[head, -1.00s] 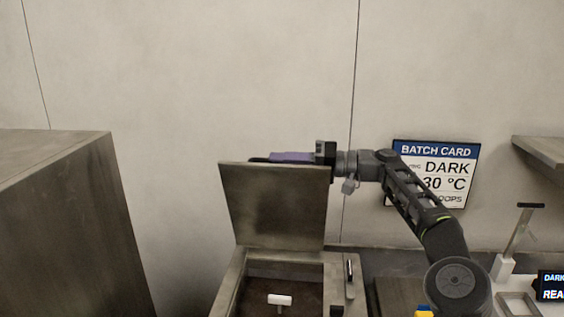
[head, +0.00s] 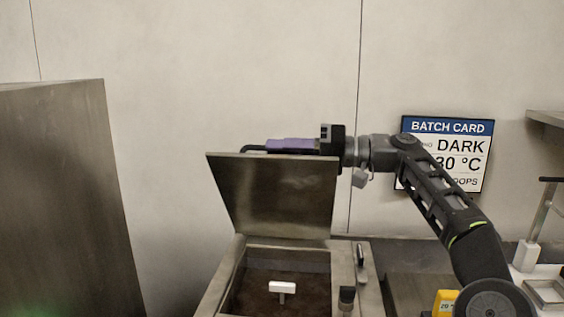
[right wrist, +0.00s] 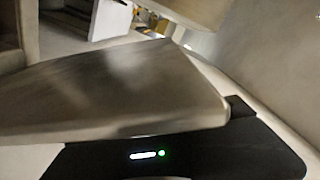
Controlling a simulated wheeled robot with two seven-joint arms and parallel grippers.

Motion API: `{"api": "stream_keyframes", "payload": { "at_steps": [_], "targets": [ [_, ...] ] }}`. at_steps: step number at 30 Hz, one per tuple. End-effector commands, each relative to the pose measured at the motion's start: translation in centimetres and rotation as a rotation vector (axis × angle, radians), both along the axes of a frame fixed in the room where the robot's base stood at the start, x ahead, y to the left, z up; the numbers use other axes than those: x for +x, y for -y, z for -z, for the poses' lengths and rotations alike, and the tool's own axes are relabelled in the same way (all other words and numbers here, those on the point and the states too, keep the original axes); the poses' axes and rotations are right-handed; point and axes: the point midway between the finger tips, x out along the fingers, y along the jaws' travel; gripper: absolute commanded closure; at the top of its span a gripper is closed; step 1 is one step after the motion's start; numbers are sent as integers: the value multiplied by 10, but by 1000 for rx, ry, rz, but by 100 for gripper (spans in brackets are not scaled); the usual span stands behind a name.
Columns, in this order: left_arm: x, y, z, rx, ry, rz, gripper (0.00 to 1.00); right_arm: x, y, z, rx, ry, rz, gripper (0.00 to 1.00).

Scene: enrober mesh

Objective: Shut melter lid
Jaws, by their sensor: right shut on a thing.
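The melter (head: 226,290) stands low in the middle of the head view, with dark brown contents in its open well. Its grey metal lid (head: 275,195) is raised at the back and leans toward me. My right gripper (head: 288,146) is at the lid's top edge, its purple part lying along that edge. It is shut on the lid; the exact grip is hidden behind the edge. A dark bar (head: 255,149) shows just left of it. In the right wrist view the lid (right wrist: 120,95) fills the middle, close to the gripper. My left gripper is out of view.
A white T-shaped piece (head: 282,287) stands in the well. A tall metal cabinet (head: 65,190) is at the left. A batch card (head: 450,128) hangs behind my right arm. A shelf (head: 548,122) and a yellow device (head: 445,301) are at the right.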

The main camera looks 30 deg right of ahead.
Motion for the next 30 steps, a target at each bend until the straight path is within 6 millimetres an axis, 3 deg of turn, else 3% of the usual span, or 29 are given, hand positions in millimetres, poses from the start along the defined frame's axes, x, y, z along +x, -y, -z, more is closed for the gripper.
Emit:
{"api": "stream_keyframes", "payload": {
  "at_steps": [8, 9, 16, 25, 30],
  "targets": [
    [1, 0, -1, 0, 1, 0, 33, 0, 1, 1, -3, -1, 2, 100],
    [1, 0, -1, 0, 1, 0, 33, 0, 1, 1, -3, -1, 2, 86],
    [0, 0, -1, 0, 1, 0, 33, 0, 0, 0, -2, 0, 1, 67],
    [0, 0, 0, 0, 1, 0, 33, -1, 1, 0, -1, 0, 1, 67],
    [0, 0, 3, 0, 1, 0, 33, -8, 12, 0, -1, 1, 3, 67]
  ]
}}
